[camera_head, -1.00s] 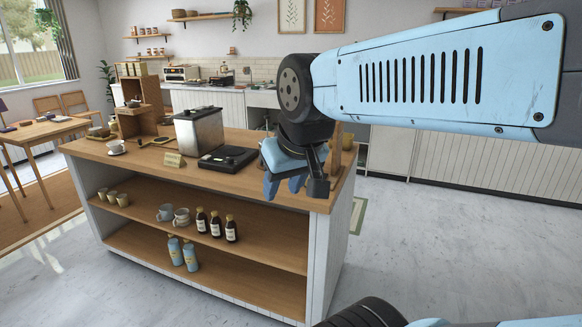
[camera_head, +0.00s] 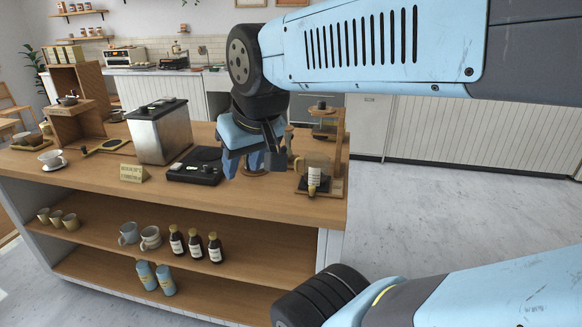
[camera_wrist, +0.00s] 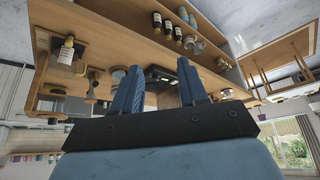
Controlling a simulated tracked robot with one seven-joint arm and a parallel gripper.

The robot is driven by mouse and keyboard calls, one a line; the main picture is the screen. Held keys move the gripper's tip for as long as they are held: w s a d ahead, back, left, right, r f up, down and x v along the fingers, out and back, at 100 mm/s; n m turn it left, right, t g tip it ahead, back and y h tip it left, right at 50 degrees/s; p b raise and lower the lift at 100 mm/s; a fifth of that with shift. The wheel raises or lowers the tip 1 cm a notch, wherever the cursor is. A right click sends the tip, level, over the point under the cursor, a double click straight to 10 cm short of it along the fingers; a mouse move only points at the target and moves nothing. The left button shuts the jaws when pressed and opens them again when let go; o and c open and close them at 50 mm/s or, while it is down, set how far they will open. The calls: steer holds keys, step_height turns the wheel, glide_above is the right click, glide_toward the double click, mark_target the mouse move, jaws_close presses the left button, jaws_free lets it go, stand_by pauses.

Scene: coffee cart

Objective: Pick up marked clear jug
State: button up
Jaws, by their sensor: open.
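A clear jug-like vessel (camera_head: 317,161) with a handle at its left stands on the wooden tray at the right end of the counter in the head view. My gripper (camera_head: 251,166) is open and empty above the counter, left of the tray and right of the black scale.
The black scale (camera_head: 195,168) and metal box (camera_head: 160,135) stand left of my gripper. A small sign (camera_head: 132,174) and a cup on a saucer (camera_head: 52,160) are farther left. A wooden stand (camera_head: 325,122) rises behind the tray. Bottles (camera_head: 196,245) and mugs sit on the shelf below.

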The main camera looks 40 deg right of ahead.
steer(key=shift+o, duration=1.2)
steer(key=shift+w, duration=0.15)
steer(key=shift+o, duration=0.7)
steer(key=shift+w+d+f, duration=0.2)
steer(key=o, duration=0.7)
steer(key=w+d+f+n+g+h, duration=0.5)
steer(key=w+d+f+n, duration=0.2)
steer(key=d, duration=0.5)
steer(key=shift+w+f+n+h, duration=0.3)
steer(key=shift+w+f+h, duration=0.1)
steer(key=shift+w, duration=0.45)
steer(key=n+g+h, duration=0.2)
steer(key=n+h, duration=0.6)
steer(key=n, duration=0.2)
glide_toward(311, 159)
steer(key=s+a+r, duration=0.4)
steer(key=a, duration=0.2)
steer(key=x, duration=0.9)
steer(key=w+x, duration=0.1)
steer(key=x, duration=0.3)
steer(key=shift+d+f, duration=0.2)
steer(key=shift+f, duration=0.1)
